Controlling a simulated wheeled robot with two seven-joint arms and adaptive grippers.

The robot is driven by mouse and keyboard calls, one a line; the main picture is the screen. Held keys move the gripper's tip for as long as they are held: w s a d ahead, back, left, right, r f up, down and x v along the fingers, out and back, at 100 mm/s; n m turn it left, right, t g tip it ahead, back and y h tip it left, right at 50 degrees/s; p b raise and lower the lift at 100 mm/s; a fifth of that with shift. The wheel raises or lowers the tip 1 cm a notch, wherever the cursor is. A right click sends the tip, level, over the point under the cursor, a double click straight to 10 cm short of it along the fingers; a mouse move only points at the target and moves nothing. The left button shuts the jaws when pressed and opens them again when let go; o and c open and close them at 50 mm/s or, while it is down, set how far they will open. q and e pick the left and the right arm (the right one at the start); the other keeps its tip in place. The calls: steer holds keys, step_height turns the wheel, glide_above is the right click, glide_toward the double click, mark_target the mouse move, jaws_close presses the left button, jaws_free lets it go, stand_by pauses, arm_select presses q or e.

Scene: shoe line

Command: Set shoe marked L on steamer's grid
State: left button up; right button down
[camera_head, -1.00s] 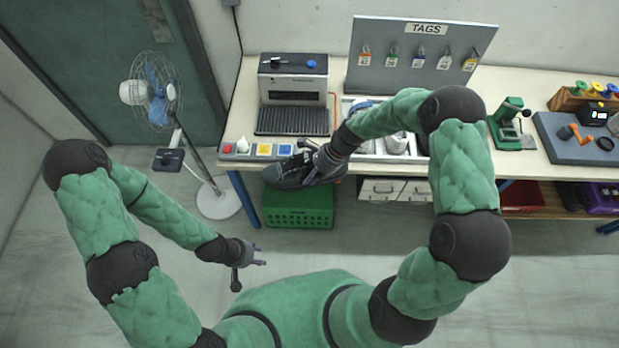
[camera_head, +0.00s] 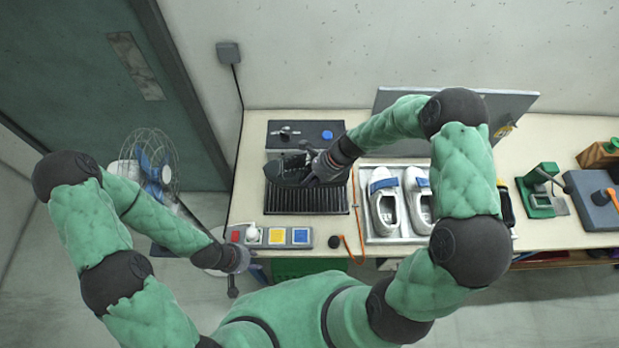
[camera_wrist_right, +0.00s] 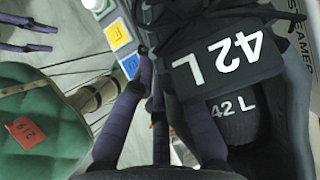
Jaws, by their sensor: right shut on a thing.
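A black shoe (camera_head: 287,168) is in my right gripper (camera_head: 322,166). In the right wrist view the shoe (camera_wrist_right: 285,130) shows "42 L" in white on its tongue and again on its insole. My right gripper's purple fingers (camera_wrist_right: 165,105) are shut on it. In the head view the shoe overlaps the back of the steamer's dark ribbed grid (camera_head: 305,203); I cannot tell whether it touches the grid. My left gripper (camera_head: 240,268) is empty, its fingers apart, low in front of the bench's left end.
A button panel (camera_head: 275,238) with red, yellow and blue squares lies in front of the grid. White shoes (camera_head: 386,208) sit in a tray right of it. A grey tag board (camera_head: 500,103) stands behind. A fan (camera_head: 150,165) is at the left.

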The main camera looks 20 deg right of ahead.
steer(key=shift+w+r, duration=0.1)
steer(key=shift+w, duration=0.15)
steer(key=shift+w+f, duration=0.1)
steer(key=shift+f, duration=0.2)
steer(key=b, duration=0.8)
glide_above(310, 206)
step_height(310, 206, down, 8)
steer(key=shift+w+f+b, duration=0.2)
steer(key=shift+f+b, duration=1.6)
steer(key=shift+f, duration=0.95)
steer(key=c, duration=1.2)
jaws_free()
steer(key=shift+s, duration=0.1)
